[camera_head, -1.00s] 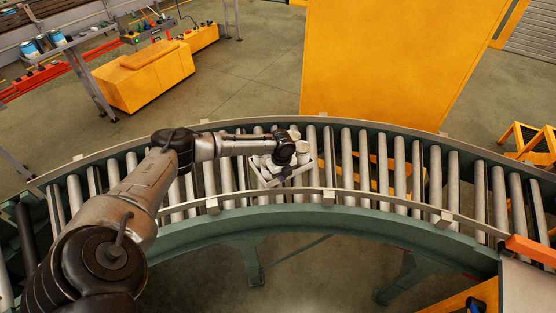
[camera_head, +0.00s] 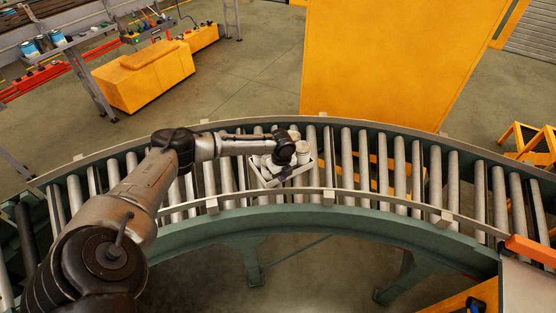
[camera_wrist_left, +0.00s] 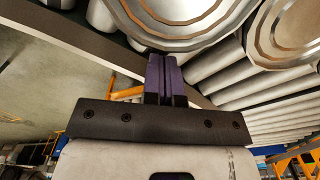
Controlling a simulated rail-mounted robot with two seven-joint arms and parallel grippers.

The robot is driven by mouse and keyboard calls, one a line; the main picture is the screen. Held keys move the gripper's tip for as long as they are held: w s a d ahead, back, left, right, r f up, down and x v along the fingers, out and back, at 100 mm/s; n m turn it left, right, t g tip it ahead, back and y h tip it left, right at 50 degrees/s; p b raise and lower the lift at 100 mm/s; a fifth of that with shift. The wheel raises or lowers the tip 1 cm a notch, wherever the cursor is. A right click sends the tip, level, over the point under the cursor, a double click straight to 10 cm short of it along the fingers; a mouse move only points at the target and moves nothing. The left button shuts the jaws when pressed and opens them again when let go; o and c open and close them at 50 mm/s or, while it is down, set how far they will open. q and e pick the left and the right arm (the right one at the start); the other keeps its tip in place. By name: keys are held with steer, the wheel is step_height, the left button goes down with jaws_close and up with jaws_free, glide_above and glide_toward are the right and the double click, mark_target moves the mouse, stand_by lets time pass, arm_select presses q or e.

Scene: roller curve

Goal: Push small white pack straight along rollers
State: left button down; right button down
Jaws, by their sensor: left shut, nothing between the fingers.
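The small white pack (camera_head: 303,170) is a shallow white tray holding pale round cans. It sits at an angle on the rollers in the middle of the curve in the head view. My left gripper (camera_head: 283,176) is at the pack, and my wrist covers part of it. In the left wrist view the purple fingers (camera_wrist_left: 165,78) are closed together with nothing between them. Round metal can ends (camera_wrist_left: 180,18) show just beyond the fingertips. Whether the fingers touch the pack cannot be told. My right gripper is not in view.
The curved roller conveyor (camera_head: 400,172) has a low metal guard rail (camera_head: 385,198) on its near side and another on the far side. The rollers to the right of the pack are clear. A large yellow cabinet (camera_head: 390,60) stands behind the conveyor.

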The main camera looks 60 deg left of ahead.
arm_select(q)
steer(key=shift+a, duration=0.1)
